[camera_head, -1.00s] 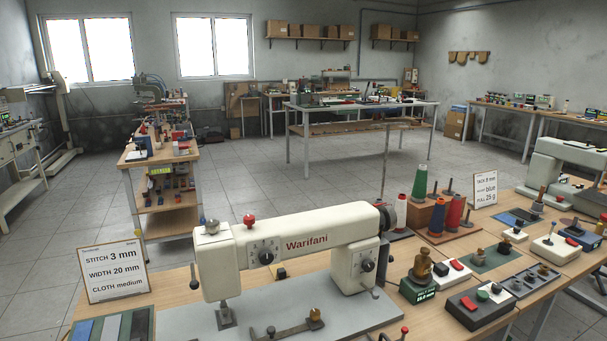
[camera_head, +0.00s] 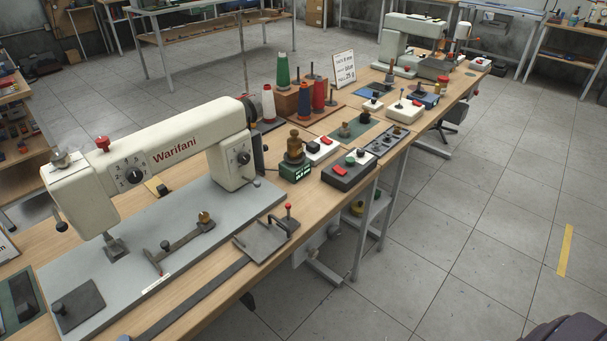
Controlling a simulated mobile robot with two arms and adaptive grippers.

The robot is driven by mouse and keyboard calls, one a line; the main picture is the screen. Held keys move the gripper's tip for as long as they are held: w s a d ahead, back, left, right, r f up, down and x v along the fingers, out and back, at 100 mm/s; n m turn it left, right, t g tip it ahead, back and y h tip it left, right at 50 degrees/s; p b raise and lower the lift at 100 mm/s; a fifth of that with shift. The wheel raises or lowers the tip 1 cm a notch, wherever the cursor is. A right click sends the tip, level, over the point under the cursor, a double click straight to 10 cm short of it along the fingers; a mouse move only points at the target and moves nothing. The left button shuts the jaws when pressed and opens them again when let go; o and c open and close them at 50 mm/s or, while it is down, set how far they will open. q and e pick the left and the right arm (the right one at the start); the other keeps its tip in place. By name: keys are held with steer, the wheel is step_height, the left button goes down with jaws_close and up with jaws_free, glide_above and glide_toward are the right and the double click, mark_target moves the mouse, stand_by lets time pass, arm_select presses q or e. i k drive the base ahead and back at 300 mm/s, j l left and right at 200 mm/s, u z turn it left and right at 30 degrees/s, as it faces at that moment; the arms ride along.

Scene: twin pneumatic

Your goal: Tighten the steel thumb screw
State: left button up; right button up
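A cream sewing machine marked Warifani (camera_head: 178,141) stands on a grey bed plate (camera_head: 225,215) at the left. A small grey metal knob (camera_head: 60,160) is on top of its head, beside a red knob (camera_head: 103,144). On the bed, a bar guide (camera_head: 183,238) carries a brass knob (camera_head: 205,218) and a small dark knob (camera_head: 165,244). Another dark knob (camera_head: 57,308) stands on a plate at the bed's front left. I cannot tell which of these is the steel thumb screw. Neither of my grippers is in view.
A hinged plate with a red-tipped lever (camera_head: 288,211) sits at the bench's front edge. Switch boxes (camera_head: 350,169), thread cones (camera_head: 283,70) and a sign card (camera_head: 344,67) stand farther right. Open tiled floor (camera_head: 450,220) lies right of the bench.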

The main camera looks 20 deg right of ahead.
mark_target(313, 253)
steer(key=k+z, duration=0.2)
steer(key=z, duration=0.15)
steer(key=k+z, duration=0.25)
steer(key=z, duration=0.15)
